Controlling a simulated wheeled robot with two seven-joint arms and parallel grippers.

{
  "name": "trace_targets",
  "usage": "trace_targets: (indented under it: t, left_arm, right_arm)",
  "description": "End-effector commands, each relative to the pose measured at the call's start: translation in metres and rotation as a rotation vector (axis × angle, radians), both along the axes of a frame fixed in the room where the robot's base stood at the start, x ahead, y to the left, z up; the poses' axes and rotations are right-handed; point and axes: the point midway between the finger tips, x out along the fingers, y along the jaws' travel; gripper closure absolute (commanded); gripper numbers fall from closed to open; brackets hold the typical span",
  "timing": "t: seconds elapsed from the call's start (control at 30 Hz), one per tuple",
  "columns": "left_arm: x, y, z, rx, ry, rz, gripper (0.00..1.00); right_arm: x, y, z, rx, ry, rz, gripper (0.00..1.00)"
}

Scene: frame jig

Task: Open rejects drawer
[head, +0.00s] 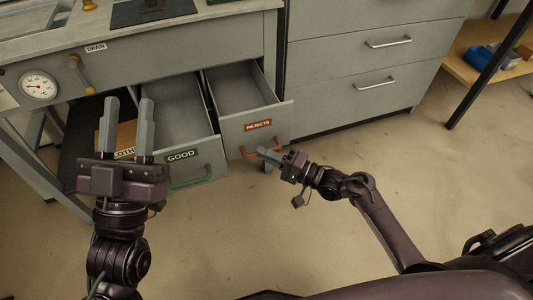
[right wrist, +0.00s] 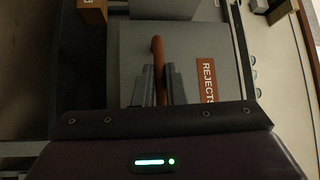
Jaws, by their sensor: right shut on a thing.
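The rejects drawer (head: 278,121) is pulled out from the workbench, and its empty interior shows in the head view. Its front bears an orange REJECTS label (head: 257,125), which also shows in the right wrist view (right wrist: 208,80). My right gripper (head: 266,154) is at the drawer front, shut on the orange handle (right wrist: 158,52), with the fingers on either side of the bar. My left gripper (head: 129,116) is raised in front of the bench at the left, its two fingers apart with nothing between them.
The good drawer (head: 205,153), with a green handle (head: 191,178), also stands open beside the rejects drawer. A grey cabinet (head: 340,75) stands to the right. The floor (head: 350,240) in front is clear.

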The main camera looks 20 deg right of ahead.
Motion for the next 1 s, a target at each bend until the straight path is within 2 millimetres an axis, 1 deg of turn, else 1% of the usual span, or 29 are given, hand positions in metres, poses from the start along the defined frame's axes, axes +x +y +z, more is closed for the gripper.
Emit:
trace_targets:
  t: [0.07,0.1,0.17,0.27,0.33,0.53,0.67,0.8,0.9,1.0]
  left_arm:
    - [0.0,0.0,0.001,0.001,0.003,0.0,0.64]
    - [0.002,-0.001,-0.002,0.008,0.019,-0.001,0.64]
    - [0.007,-0.005,-0.015,0.032,0.082,-0.004,0.64]
    - [0.017,-0.01,-0.04,0.081,0.204,-0.006,0.64]
    - [0.022,-0.013,-0.061,0.119,0.296,-0.008,0.64]
    - [0.026,-0.019,-0.12,0.224,0.553,-0.017,0.64]
    - [0.021,-0.02,-0.158,0.291,0.716,-0.025,0.64]
    - [0.009,-0.019,-0.199,0.363,0.889,-0.035,0.64]
    - [-0.002,-0.018,-0.224,0.409,1.0,-0.042,0.64]
    - [-0.012,-0.016,-0.241,0.445,1.081,-0.049,0.64]
  right_arm:
    - [0.0,0.0,0.003,0.002,-0.007,0.0,1.0]
    - [0.0,0.0,0.004,0.002,-0.007,0.0,1.0]
    - [-0.002,0.0,0.004,0.002,-0.007,0.0,1.0]
    - [-0.007,0.0,0.005,0.001,-0.008,0.0,1.0]
    - [-0.01,-0.001,0.005,0.002,-0.007,0.0,1.0]
    - [-0.02,-0.001,0.005,0.002,-0.008,0.001,1.0]
    - [-0.026,-0.001,0.005,0.003,-0.008,0.001,1.0]
    - [-0.033,-0.001,0.006,0.004,-0.009,0.001,1.0]
    - [-0.037,-0.001,0.006,0.004,-0.009,0.001,1.0]
    - [-0.04,-0.001,0.006,0.003,-0.011,0.0,1.0]
